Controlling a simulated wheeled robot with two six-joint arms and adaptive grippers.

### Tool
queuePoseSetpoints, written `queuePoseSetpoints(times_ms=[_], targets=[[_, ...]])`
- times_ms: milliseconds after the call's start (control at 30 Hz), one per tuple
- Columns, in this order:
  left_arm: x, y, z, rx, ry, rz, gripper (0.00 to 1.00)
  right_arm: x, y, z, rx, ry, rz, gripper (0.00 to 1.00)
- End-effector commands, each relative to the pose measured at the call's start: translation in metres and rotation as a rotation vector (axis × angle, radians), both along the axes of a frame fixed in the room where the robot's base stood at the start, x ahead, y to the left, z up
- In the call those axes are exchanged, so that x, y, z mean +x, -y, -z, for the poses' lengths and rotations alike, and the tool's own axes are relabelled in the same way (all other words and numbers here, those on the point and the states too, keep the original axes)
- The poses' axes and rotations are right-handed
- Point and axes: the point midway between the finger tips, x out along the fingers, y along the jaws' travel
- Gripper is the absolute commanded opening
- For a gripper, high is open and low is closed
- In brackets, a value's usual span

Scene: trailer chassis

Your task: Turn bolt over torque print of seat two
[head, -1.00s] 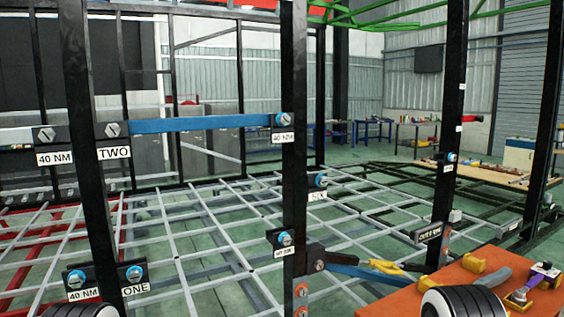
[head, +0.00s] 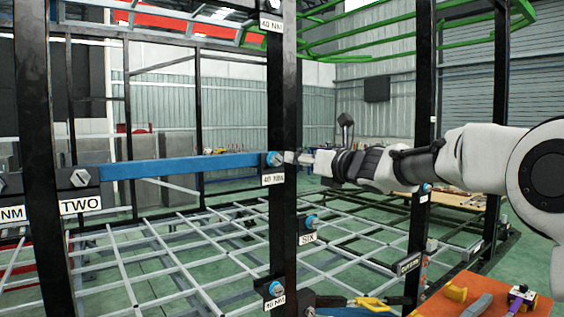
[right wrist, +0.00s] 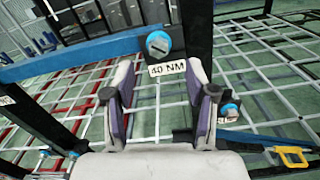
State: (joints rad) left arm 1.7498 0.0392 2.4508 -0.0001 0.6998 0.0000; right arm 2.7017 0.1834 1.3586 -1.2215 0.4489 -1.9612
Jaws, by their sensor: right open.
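My right gripper (head: 300,158) comes in from the right in the head view, its tips close to the blue-ringed bolt (head: 275,158) on a black post. The "40 NM" print (head: 272,180) sits just under that bolt. In the right wrist view the two fingers of the right gripper (right wrist: 160,78) are apart and empty, with the bolt (right wrist: 158,43) and print (right wrist: 167,69) beyond and between them. The bolt's slot looks slanted. The "TWO" label (head: 80,205) is at the left, under a silver slotted bolt (head: 80,178). My left gripper is out of view.
A blue bar (head: 190,168) runs from the plate above "TWO" to the bolt's post (head: 284,110). Lower on the post are the "SIX" bolt (head: 310,221) and another bolt (head: 275,288). An orange table (head: 480,300) with tools stands at lower right.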

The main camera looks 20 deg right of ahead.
Motion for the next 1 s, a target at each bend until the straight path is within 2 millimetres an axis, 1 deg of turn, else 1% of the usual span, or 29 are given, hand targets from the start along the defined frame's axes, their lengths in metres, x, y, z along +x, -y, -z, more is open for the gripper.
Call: queuePoseSetpoints(times_ms=[33,100,200,300,400,600,633,667,700,767,800,1000], targets=[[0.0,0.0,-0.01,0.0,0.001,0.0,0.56,0.01,-0.005,-0.003,-0.003,-0.004,-0.002,0.56],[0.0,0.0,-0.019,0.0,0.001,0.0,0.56,0.023,-0.01,-0.004,-0.003,-0.004,-0.002,0.56],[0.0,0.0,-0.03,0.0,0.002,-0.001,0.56,0.041,-0.017,-0.004,-0.002,-0.004,-0.002,0.56],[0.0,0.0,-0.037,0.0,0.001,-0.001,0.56,0.055,-0.021,-0.003,0.001,-0.004,-0.001,0.56],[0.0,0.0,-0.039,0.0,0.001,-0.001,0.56,0.06,-0.023,-0.001,0.001,-0.003,-0.002,0.56],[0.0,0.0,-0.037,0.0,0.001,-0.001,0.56,0.061,-0.023,0.002,0.002,-0.004,-0.002,0.56],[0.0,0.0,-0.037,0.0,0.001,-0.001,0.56,0.061,-0.023,0.002,0.002,-0.004,-0.002,0.49],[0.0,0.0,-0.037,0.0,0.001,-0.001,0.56,0.061,-0.023,0.002,0.002,-0.004,-0.002,0.39],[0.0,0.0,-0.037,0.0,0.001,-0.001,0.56,0.061,-0.023,0.002,0.002,-0.004,-0.002,0.24],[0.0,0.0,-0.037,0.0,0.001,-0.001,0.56,0.061,-0.023,0.002,0.002,-0.004,-0.001,0.03],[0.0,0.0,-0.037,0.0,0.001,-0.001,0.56,0.061,-0.023,0.002,0.001,-0.005,-0.001,0.0],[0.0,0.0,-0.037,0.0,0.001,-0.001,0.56,0.061,-0.023,0.002,0.004,-0.006,-0.002,0.0]])
